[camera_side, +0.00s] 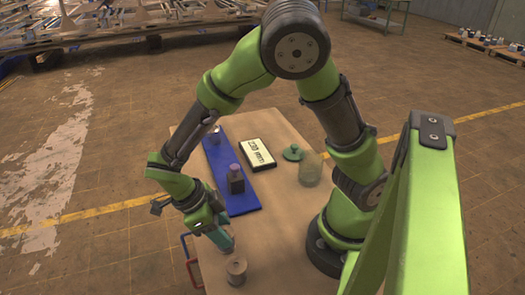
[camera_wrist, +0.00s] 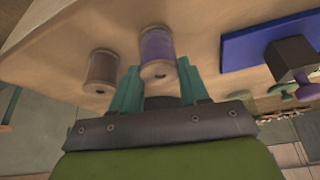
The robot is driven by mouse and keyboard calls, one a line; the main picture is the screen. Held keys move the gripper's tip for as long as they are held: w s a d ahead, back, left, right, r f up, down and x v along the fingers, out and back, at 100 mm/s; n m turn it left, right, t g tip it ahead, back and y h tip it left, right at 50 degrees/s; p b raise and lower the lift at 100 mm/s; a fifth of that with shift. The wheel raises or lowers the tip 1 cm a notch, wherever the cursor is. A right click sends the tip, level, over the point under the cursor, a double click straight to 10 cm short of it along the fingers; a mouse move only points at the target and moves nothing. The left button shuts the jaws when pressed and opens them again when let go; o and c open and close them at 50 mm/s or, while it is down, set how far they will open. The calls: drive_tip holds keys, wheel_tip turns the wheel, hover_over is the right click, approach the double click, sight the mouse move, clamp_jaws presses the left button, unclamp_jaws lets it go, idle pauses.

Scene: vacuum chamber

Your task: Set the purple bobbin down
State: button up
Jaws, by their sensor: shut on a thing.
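The purple bobbin (camera_wrist: 157,48), a spool of purple thread with wooden flanges, sits between the two teal fingers of my gripper (camera_wrist: 160,82) in the wrist view. The fingers are shut on it. In the side view my gripper (camera_side: 224,238) is low over the near left part of the table, and the purple bobbin is mostly hidden by the fingers. I cannot tell whether its base touches the table. A second bobbin with brownish-grey thread (camera_side: 236,271) stands on the table close by; it also shows in the wrist view (camera_wrist: 102,72), left of the purple one and apart from it.
A blue mat (camera_side: 214,163) lies along the table's left side, with a dark block with a purplish top (camera_side: 236,181) on it. A display panel (camera_side: 258,153), a green lid-like piece (camera_side: 292,152) and a translucent jar (camera_side: 310,169) stand farther back. Bare tabletop (camera_side: 282,270) lies right of the bobbins.

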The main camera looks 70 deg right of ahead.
drive_tip(key=shift+f, duration=0.15)
drive_tip(key=o, duration=1)
drive_tip(key=shift+o, duration=0.2)
drive_tip(key=v, duration=1.2)
drive_tip(key=s+d+r+n+t+y, duration=0.2)
drive_tip(key=d+r+n+t, duration=0.3)
drive_tip(key=n, duration=0.7)
drive_tip(key=s+d+r+n+t+y, duration=0.2)
drive_tip(key=s+d+r+n+t, duration=0.1)
drive_tip(key=n, duration=1)
drive_tip(key=d+r+t, duration=0.1)
drive_tip(key=d+t, duration=0.1)
drive_tip(key=t, duration=0.1)
drive_tip(key=shift+s+d+r+y, duration=0.15)
drive_tip(key=shift+s+r+y, duration=0.15)
drive_tip(key=shift+s+r, duration=0.1)
